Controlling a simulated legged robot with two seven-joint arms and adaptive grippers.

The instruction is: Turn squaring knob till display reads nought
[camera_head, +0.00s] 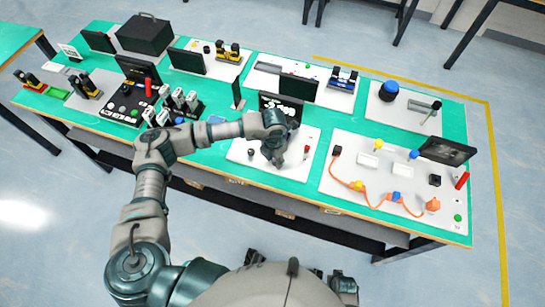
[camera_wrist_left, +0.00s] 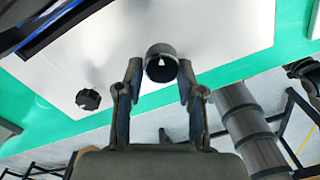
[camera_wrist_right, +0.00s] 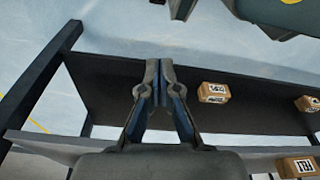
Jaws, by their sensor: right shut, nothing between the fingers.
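The display (camera_head: 281,108) is a dark screen with white marks too small to read, behind a white panel (camera_head: 238,155). In the left wrist view its blue-edged frame (camera_wrist_left: 48,36) shows only in part. A dark round knob (camera_wrist_left: 161,65) with a white pointer mark is between the open fingertips of my left gripper (camera_wrist_left: 161,72); contact cannot be told. A second black knob (camera_wrist_left: 88,99) is to its left. In the head view my left gripper (camera_head: 277,158) is low over the panel and hides the first knob. My right gripper (camera_wrist_right: 165,70) is shut and empty, away from the panel.
A small red-topped part (camera_head: 307,149) stands close right of my left gripper. A panel with an orange cable (camera_head: 375,203) is further right. A black control box (camera_head: 122,103) is left. Below the tabletop, a dark shelf (camera_wrist_right: 130,80) holds small boxes (camera_wrist_right: 213,92).

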